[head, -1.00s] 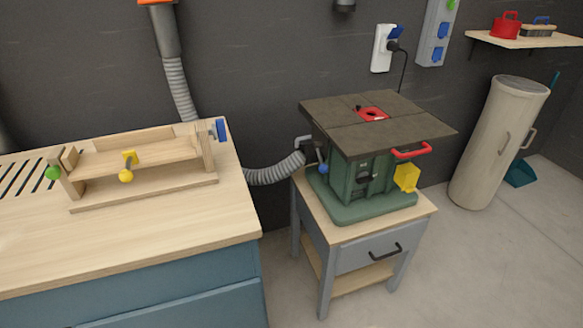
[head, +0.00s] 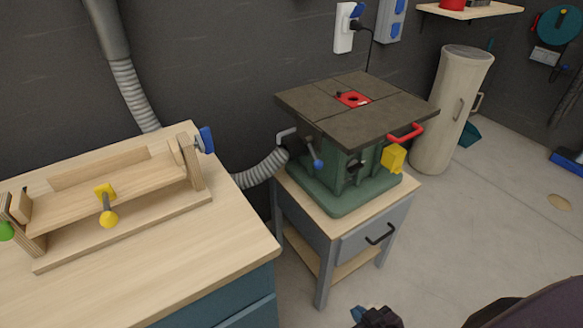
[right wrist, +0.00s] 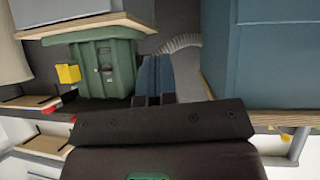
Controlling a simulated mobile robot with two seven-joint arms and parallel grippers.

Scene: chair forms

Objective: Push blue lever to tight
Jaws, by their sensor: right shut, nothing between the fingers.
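A lever with a blue ball end (head: 317,163) sticks out from the left of the green machine (head: 335,198) under its dark tabletop. A second blue handle (head: 206,140) is on the right end of the wooden jig (head: 122,222) on the workbench. My right gripper (head: 362,312) shows at the bottom edge of the head view, low in front of the cabinet and apart from both blue parts. Its fingers (right wrist: 154,76) are shut and empty in the right wrist view, with the green machine body (right wrist: 98,66) beyond. My left gripper is not in view.
The green machine stands on a small grey cabinet (head: 355,238) with a drawer. A grey hose (head: 262,168) runs behind the workbench (head: 215,255).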

